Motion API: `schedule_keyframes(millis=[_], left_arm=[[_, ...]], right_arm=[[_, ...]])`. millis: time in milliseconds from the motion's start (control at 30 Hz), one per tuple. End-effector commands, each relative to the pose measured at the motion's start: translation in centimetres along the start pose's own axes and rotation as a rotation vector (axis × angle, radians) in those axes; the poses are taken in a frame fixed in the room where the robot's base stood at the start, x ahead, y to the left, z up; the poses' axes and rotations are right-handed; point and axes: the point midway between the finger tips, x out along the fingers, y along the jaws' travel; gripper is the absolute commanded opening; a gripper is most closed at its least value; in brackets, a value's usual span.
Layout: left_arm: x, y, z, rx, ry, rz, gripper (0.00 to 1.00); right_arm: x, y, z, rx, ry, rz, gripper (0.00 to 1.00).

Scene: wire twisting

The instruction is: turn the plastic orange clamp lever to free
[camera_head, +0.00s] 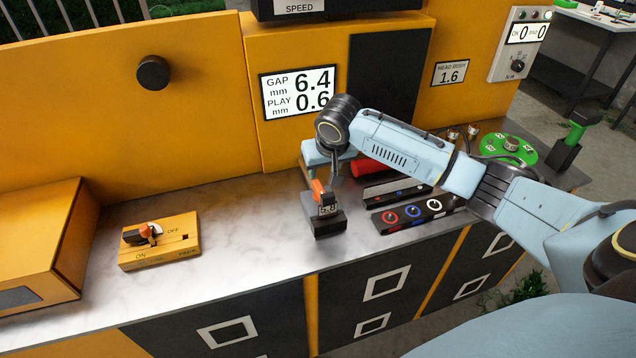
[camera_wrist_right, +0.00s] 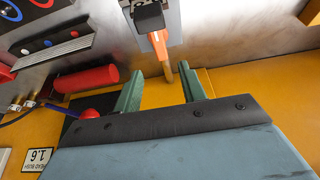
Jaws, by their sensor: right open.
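The orange clamp lever (camera_head: 317,188) stands up on a small grey and black device (camera_head: 329,222) with a number display, on the marble-like counter. In the right wrist view the orange lever (camera_wrist_right: 158,44) hangs from a black block (camera_wrist_right: 148,17), its lower end lying between the fingertips in the picture. My right gripper (camera_head: 328,176) is above and beside the lever, partly hidden by its own wrist. Its two green fingers (camera_wrist_right: 160,72) are apart with a gap around the lever end; contact cannot be made out. My left gripper is not in view.
A red cylinder (camera_head: 374,169) and a panel with coloured rings (camera_head: 412,213) lie right of the device. A yellow ON/OFF switch box (camera_head: 160,252) sits at left. The yellow machine wall (camera_head: 205,100) rises behind. The counter between switch box and device is clear.

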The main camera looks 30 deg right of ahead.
Motion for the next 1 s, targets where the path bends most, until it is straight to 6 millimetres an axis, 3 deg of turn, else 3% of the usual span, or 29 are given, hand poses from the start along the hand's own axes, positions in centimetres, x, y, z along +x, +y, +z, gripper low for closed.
schedule_keyframes(millis=[167,400,867,1000], left_arm=[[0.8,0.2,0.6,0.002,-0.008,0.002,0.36],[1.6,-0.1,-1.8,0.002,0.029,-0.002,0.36],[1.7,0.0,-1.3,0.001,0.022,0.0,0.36],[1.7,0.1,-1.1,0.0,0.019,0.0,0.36]], right_arm=[[4.2,0.0,0.1,0.0,-0.001,0.001,0.41],[7.6,-0.1,0.0,-0.001,0.0,0.0,0.41],[8.6,0.0,0.0,-0.001,0.002,0.0,0.41],[8.6,0.0,0.0,-0.001,0.001,0.0,0.23]])
